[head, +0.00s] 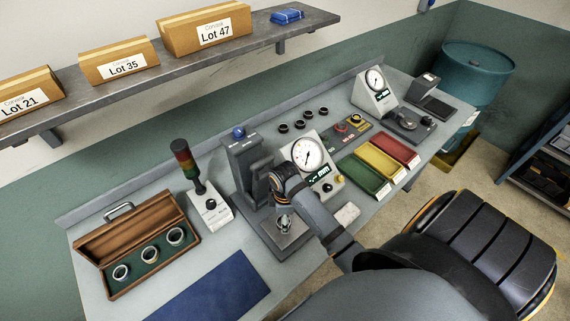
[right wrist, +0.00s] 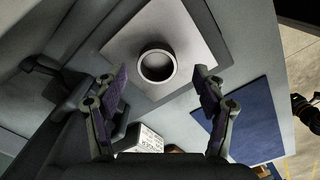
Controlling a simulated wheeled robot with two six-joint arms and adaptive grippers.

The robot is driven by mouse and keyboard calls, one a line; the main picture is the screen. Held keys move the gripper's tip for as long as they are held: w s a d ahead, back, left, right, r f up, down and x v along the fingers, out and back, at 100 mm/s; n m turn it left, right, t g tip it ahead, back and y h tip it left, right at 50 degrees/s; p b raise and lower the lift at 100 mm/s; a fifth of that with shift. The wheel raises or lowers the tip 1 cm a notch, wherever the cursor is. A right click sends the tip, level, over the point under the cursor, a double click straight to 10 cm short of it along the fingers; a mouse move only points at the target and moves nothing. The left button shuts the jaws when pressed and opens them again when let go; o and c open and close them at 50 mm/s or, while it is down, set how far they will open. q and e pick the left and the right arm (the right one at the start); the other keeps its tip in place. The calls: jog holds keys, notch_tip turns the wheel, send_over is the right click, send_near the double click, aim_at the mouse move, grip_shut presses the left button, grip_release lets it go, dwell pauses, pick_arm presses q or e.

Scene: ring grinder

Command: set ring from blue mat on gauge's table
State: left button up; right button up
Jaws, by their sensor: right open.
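The blue mat (head: 215,290) lies at the front of the bench in the head view, and its visible part is bare. It also shows in the right wrist view (right wrist: 245,120).
A wooden case (head: 110,245) with three rings in green lining stands at the left, next to a signal lamp (head: 184,160). Several dark rings (head: 299,124) sit behind. A shelf with boxes (head: 205,30) hangs above.

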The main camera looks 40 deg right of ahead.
pick_arm(q)
jog(key=shift+s+r+p, duration=0.3)
jog(key=shift+s+p, duration=0.15)
jog(key=shift+p, duration=0.15)
pick_arm(e)
notch_tip(320, 180, up, 9)
jog(key=shift+s, duration=0.1)
pick_arm(q)
jog(key=shift+w, duration=0.1)
